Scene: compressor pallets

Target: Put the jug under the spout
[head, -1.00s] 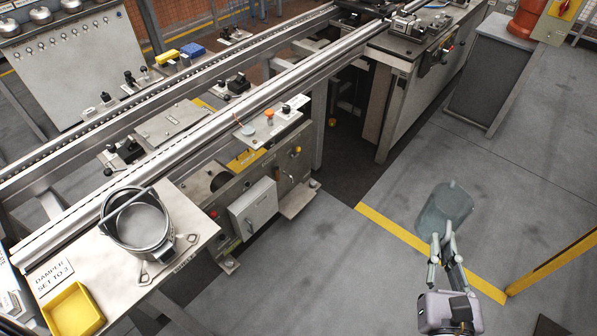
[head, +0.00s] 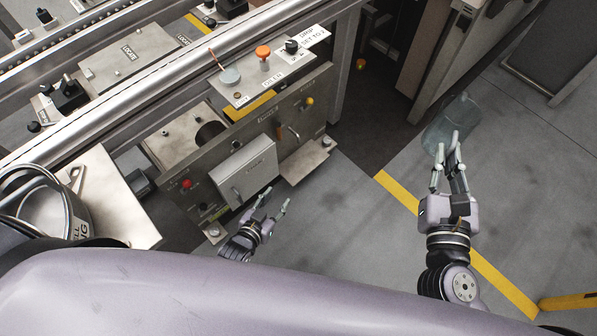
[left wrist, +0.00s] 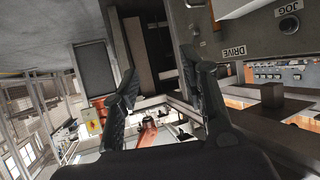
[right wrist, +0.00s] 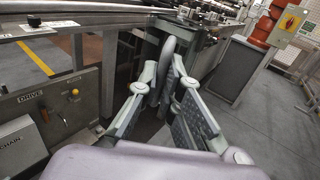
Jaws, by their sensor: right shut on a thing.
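The jug (head: 452,122) is a see-through grey vessel, tilted, at the right in the head view. My right gripper (head: 447,148) is shut on it and holds it over the floor, apart from the machine. In the right wrist view a grey curved piece shows between the fingertips (right wrist: 160,82); most of the jug is hidden there. My left gripper (head: 275,203) is open and empty in front of the machine, left of the shelf.
A metal bucket (head: 45,205) stands on a plate-topped table (head: 130,205) at the left. A grey box (head: 243,170) juts from the machine front. A control panel with an orange knob (head: 263,52) lies above. Floor between machine and jug is clear.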

